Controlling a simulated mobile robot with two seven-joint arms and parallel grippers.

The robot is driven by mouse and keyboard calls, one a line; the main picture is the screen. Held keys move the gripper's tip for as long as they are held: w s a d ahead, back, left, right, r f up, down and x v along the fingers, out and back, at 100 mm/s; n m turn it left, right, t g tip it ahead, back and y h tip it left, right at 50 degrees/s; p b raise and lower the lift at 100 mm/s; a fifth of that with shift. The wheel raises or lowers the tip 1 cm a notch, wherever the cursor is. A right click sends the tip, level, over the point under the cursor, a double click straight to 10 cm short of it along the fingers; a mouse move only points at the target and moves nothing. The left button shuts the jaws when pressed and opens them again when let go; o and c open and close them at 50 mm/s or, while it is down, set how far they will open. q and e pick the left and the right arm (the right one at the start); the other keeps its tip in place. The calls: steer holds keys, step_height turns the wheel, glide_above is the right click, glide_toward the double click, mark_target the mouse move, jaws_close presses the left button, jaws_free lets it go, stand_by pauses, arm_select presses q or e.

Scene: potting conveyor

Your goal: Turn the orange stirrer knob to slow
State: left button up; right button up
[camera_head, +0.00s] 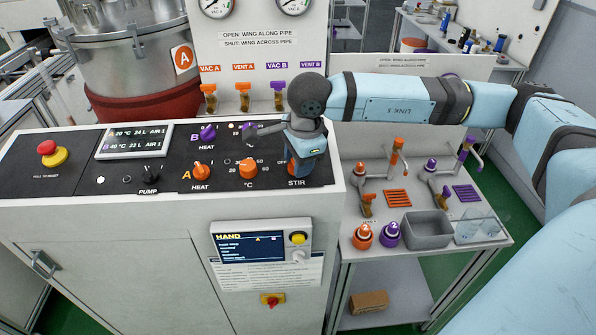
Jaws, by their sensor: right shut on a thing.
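My right gripper (297,176) reaches down onto the control panel (120,190), just above the STIR label. It is shut on the orange stirrer knob at the right end of the lower row A. The gripper covers the knob almost entirely, so its pointer and setting cannot be read. My left gripper is not in view.
Left of the gripper are the orange temperature knob (248,169) and orange heat knob (201,172), with a purple heat knob (208,132) behind. A red stop button (47,148) is far left. A steel vessel (130,55) stands behind. A grey bin (428,230) sits on the side table.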

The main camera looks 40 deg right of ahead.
mark_target(307, 180)
steer(key=shift+f+m+b, duration=0.25)
steer(key=shift+m+b, duration=0.85)
steer(key=shift+b, duration=0.15)
steer(key=shift+r+m+b, duration=0.15)
steer(key=shift+m+b, duration=0.5)
steer(key=shift+m, duration=0.05)
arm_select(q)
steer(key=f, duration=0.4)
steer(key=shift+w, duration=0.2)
arm_select(e)
steer(key=shift+s+t, duration=0.1)
steer(key=shift+t, duration=0.2)
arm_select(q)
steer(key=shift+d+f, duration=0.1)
arm_select(e)
steer(key=shift+r+m, duration=0.1)
steer(key=shift+m, duration=0.2)
steer(key=o, duration=0.9)
steer(key=shift+a, duration=0.1)
steer(key=shift+r, duration=0.15)
arm_select(q)
steer(key=shift+b, duration=0.4)
arm_select(e)
steer(key=v, duration=1.3)
steer(key=shift+a+r, duration=0.15)
steer(key=shift+r, duration=0.15)
